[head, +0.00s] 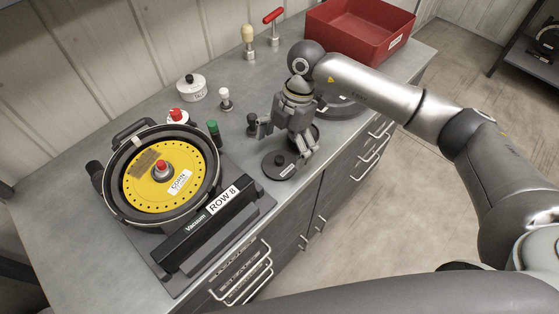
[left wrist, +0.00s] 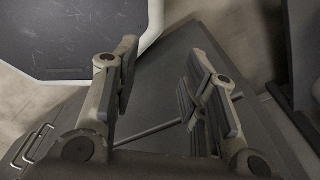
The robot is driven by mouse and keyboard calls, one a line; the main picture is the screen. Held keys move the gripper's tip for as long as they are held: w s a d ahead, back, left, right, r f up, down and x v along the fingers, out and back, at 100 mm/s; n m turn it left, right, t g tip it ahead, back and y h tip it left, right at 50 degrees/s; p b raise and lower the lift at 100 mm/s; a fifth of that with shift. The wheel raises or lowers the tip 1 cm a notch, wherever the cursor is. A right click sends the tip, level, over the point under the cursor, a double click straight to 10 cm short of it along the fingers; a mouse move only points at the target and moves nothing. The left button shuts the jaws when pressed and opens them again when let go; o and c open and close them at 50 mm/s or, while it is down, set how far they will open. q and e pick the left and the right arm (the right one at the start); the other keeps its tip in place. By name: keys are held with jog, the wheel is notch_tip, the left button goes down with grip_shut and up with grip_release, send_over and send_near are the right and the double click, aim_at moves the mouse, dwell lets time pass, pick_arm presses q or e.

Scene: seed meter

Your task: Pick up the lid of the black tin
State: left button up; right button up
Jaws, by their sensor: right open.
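A low black round lid (head: 280,166) with a small knob and a pale label lies near the front edge of the bench, in the head view. I cannot tell whether a tin is under it. My right gripper (head: 279,145) is open and empty, pointing down just behind and above this lid, its fingers spread apart. Another dark round thing stands partly hidden behind the gripper. My left gripper (left wrist: 163,70) shows only in the left wrist view, open with nothing between its fingers, away from the lid.
A seed meter with a yellow disc (head: 140,190) and a black "ROW 8" vacuum bar (head: 210,228) fills the left of the bench (head: 62,228). A white pot (head: 193,90), a green-capped piece (head: 214,130) and small knobs stand behind. A red bin (head: 350,35) is at the back right.

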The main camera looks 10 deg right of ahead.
aim_at(280, 159)
jog(key=p+x, duration=0.1)
jog(key=x, duration=0.1)
jog(key=shift+a+f, duration=0.2)
jog(key=shift+f, duration=0.1)
jog(key=shift+s+a+f, duration=0.1)
jog(key=shift+s+f, duration=0.1)
jog(key=shift+f, duration=0.45)
jog(key=shift+w+f, duration=0.1)
jog(key=c, duration=0.6)
pick_arm(q)
jog(key=shift+w+r, duration=0.7)
jog(key=shift+r, duration=0.3)
pick_arm(e)
jog(key=c, duration=0.3)
